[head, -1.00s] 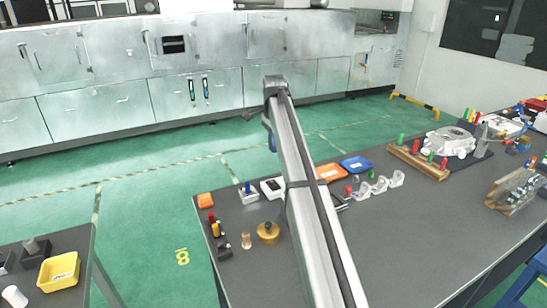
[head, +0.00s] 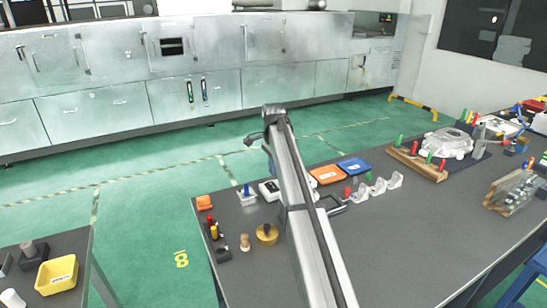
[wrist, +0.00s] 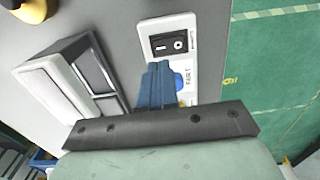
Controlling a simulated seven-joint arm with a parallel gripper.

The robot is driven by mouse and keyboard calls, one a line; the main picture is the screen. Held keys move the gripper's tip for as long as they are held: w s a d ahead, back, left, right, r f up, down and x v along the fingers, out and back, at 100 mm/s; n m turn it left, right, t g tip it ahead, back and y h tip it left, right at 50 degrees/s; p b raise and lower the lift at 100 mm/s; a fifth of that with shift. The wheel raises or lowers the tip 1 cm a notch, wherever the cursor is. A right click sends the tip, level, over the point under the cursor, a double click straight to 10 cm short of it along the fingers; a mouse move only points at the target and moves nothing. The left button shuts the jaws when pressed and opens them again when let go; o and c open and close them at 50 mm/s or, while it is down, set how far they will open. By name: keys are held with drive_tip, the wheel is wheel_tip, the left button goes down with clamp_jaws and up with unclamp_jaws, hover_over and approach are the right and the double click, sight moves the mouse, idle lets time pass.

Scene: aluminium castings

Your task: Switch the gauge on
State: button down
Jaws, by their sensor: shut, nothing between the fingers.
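A blue rounded part (wrist: 180,80) and printed lettering sit lower on the panel. I take this white unit (head: 248,199) to be the gauge; it stands near the table's far left edge in the head view. My gripper (wrist: 158,67) has its blue fingers together and empty. The tips appear just below the switch in the wrist picture; contact cannot be told. The fingers hide part of the panel.
A white-framed box with dark panels (wrist: 75,80) stands close left of the fingers. A yellow round part (head: 267,234) and small pegs stand nearby. An orange tray (head: 326,175) and blue tray (head: 355,166) lie to the right. Green floor lies beyond the edge.

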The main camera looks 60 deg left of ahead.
sight(273, 187)
drive_tip(key=shift+f, duration=3.05)
drive_tip(key=shift+d+f, duration=0.15)
drive_tip(key=shift+a, duration=0.25)
drive_tip(key=shift+a+r, duration=0.3)
drive_tip(key=shift+a, duration=0.3)
drive_tip(key=shift+r, duration=0.1)
wheel_tip(273, 187, up, 14)
drive_tip(key=d, duration=0.2)
